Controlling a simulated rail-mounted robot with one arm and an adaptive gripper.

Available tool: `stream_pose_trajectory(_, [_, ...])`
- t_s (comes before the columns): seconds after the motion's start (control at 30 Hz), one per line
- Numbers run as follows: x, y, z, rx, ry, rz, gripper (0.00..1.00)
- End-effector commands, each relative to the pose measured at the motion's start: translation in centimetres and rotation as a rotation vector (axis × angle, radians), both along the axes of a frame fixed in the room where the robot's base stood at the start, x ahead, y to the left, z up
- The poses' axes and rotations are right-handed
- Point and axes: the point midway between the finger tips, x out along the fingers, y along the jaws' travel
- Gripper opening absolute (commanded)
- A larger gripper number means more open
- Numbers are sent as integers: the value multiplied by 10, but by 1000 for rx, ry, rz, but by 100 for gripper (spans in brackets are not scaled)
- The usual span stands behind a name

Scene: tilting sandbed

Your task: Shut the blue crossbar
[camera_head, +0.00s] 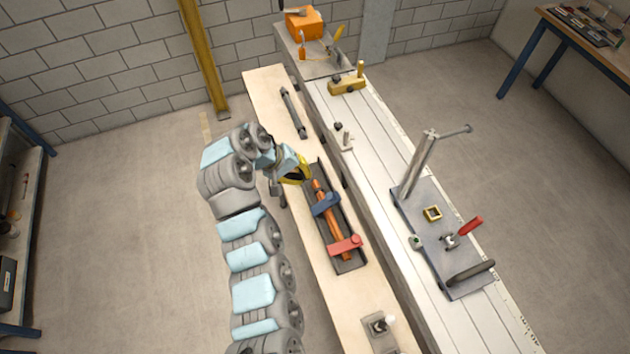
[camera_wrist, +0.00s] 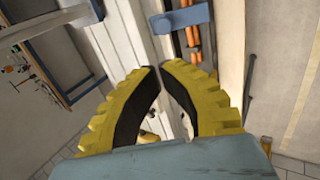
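The blue crossbar (camera_head: 325,205) lies across a dark, narrow tray (camera_head: 350,266) that holds an orange rod-like piece (camera_head: 335,225). In the wrist view the blue crossbar (camera_wrist: 181,18) spans above orange rods (camera_wrist: 195,42) at the top. I cannot tell whether its end is fastened. A red crossbar (camera_head: 344,246) lies across the nearer end of the same tray. My gripper (camera_head: 307,172) is near the tray's far end, beyond the blue crossbar and apart from it. In the wrist view its yellow fingers (camera_wrist: 160,68) nearly meet at the tips, with nothing between them.
The tray sits on a pale wooden bench (camera_head: 262,88). A grey bar (camera_head: 293,113) lies farther back on it, and a small fixture (camera_head: 380,325) stands at the near end. To the right, a white slotted bed (camera_head: 375,135) carries a plate with a post (camera_head: 418,165).

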Motion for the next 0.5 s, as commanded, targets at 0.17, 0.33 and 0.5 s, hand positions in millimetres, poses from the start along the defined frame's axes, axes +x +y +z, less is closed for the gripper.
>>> stream_pose_trajectory(0.17, [4, -13, -23, 1, 1, -3, 0])
stream_pose_trajectory(0.33, [8, -27, -41, -2, 5, -2, 0])
stream_pose_trajectory(0.5, [13, -38, -60, -1, 3, -2, 0])
